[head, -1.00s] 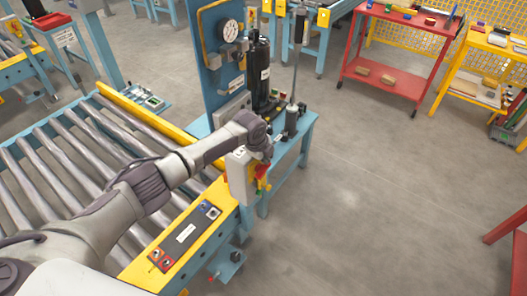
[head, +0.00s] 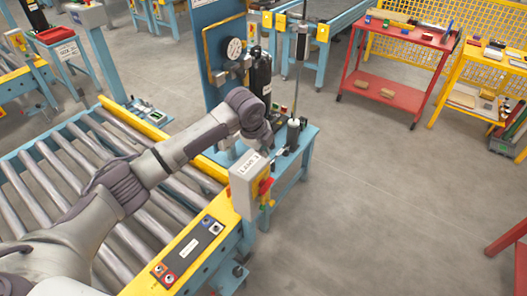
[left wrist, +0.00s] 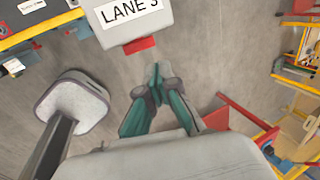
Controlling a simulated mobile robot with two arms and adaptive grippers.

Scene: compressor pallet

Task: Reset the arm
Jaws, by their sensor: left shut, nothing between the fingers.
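My left arm reaches in from the left over the roller conveyor in the head view. Its left gripper (head: 280,152) is small there and partly hidden by the wrist, beside the blue test stand. In the left wrist view the left gripper's teal fingers (left wrist: 156,82) are together and empty, over grey floor. A grey box labelled LANE 3 (left wrist: 125,28) is just beyond the fingertips in that view, with a red part under it. The same box (head: 243,186) stands at the conveyor's end in the head view. My right gripper is not in view.
The roller conveyor (head: 40,190) has a yellow side rail with a button panel (head: 188,253). The blue stand (head: 297,150) carries a gauge and a black cylinder. A red cart (head: 385,75) and a yellow shelf (head: 462,75) stand back right. Floor at centre right is clear.

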